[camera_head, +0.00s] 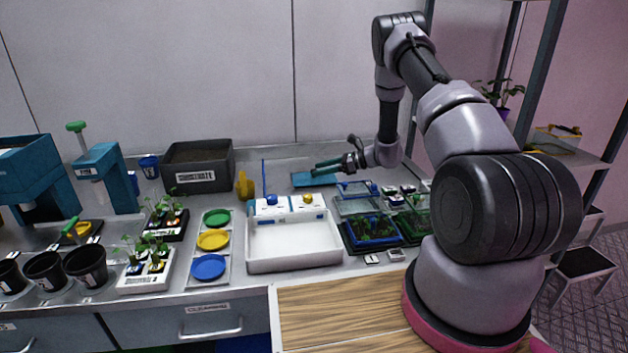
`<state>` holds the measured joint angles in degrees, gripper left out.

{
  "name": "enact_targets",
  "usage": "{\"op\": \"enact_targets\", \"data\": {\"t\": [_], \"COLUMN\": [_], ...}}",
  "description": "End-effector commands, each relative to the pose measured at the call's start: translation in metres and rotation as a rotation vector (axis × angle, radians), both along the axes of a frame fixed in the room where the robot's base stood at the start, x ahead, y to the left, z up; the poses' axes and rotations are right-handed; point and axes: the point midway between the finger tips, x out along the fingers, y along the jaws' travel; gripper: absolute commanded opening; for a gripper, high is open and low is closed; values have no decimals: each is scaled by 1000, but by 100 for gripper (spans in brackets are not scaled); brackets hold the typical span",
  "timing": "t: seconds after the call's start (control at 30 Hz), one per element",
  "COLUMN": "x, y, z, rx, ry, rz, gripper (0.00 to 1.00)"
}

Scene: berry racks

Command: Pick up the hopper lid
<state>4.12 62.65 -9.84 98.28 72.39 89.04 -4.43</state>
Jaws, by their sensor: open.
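A flat blue panel (306,180), which looks like the hopper lid, lies on the bench toward the back, right of centre. My gripper (316,168) reaches in from the right, just above or behind the panel in the picture.
A white tray (293,262) stands in front of the panel, with blue and yellow knobs behind it. Dark and clear seedling trays (372,243) crowd the right. A large dark soil bin (198,178) stands back left. Shelving (545,90) rises at the right.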

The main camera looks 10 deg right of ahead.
Motion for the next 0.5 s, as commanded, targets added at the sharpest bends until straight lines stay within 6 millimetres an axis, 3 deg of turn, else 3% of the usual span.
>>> {"op": "enact_targets", "data": {"t": [0.13,0.37,0.5], "x": [5,5,5], "y": [10,11,11], "z": [-4,-4,-4], "rx": [-1,-1,0], "ry": [0,-2,-1], "rz": [0,-2,-1], "gripper": [66,66,13]}}
